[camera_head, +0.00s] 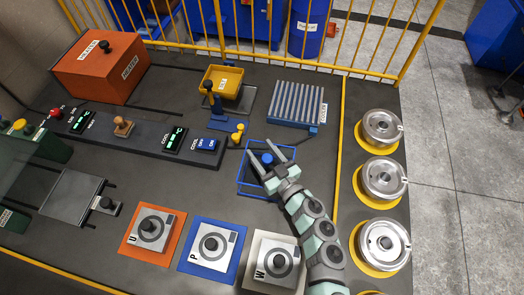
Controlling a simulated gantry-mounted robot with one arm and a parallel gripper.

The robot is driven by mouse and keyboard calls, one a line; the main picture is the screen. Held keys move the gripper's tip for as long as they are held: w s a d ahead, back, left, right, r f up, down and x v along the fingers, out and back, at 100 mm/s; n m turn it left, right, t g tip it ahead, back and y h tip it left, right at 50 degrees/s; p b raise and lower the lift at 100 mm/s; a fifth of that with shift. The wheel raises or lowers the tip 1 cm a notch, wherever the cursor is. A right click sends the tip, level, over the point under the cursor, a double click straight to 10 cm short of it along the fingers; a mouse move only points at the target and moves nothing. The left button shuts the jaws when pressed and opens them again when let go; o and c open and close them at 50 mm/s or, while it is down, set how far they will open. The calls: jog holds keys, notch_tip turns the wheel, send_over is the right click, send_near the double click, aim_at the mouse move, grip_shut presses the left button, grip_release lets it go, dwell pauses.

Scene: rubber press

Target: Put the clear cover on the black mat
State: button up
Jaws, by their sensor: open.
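The clear cover (244,184) is a see-through box with blue edges and a blue knob (267,159) on top. It stands on the dark bench right of the middle. My gripper (267,154) reaches to it from the lower right. Its two fingers are spread apart, with the knob showing between them. I cannot tell whether they touch the knob. Part of the cover's right side is hidden by my gripper. I cannot clearly pick out the black mat; a dark pad (246,101) lies beside and partly under the yellow bin (221,82).
A ribbed cooler rack (297,103) and a small blue-yellow fixture (223,122) stand behind the cover. Orange, blue and white plates (207,246) with knobs lie in front. Metal moulds (382,178) line the right edge past a yellow line. A control strip (135,140) runs left.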

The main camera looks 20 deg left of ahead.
jog(key=shift+r, duration=0.2)
jog(key=p+v, duration=0.1)
jog(key=v, duration=1.1)
